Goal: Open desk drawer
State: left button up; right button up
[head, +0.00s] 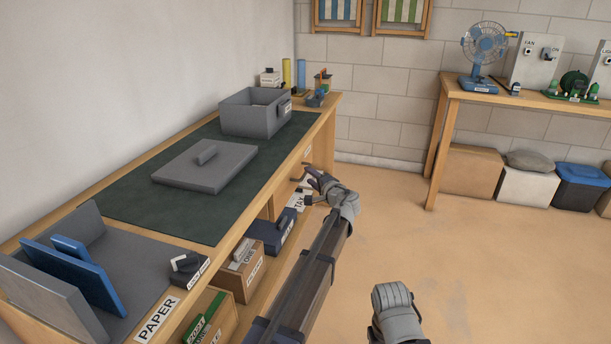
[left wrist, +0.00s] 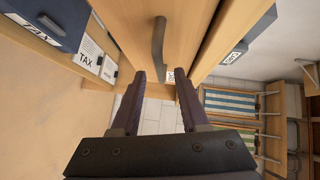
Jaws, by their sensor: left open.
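The desk (head: 318,135) is a long wooden workbench with a dark green mat, along the left wall. Its drawer front (left wrist: 185,25) is plain wood in the left wrist view, with a dark curved bar handle (left wrist: 158,40). The drawer looks shut. My left gripper (head: 308,186) is at the desk's front side, near its far end. In the left wrist view its open fingers (left wrist: 160,76) point at the drawer front, with the handle just ahead, roughly between them. Contact with the handle cannot be told. Part of my right arm shows low in the head view; its fingers are not visible.
A grey open box (head: 250,118) and a flat grey lid (head: 205,165) sit on the desk. Labelled boxes, including a blue one (head: 277,237), stand on the shelf below. Another bench (head: 455,92) with a fan stands at the right. The floor between is clear.

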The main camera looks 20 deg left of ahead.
aim_at(306, 173)
pick_arm(q)
jog(key=x, duration=0.4)
jog(key=shift+w+a, duration=0.1)
jog(key=shift+c, duration=0.3)
grip_shut()
dwell(1.0)
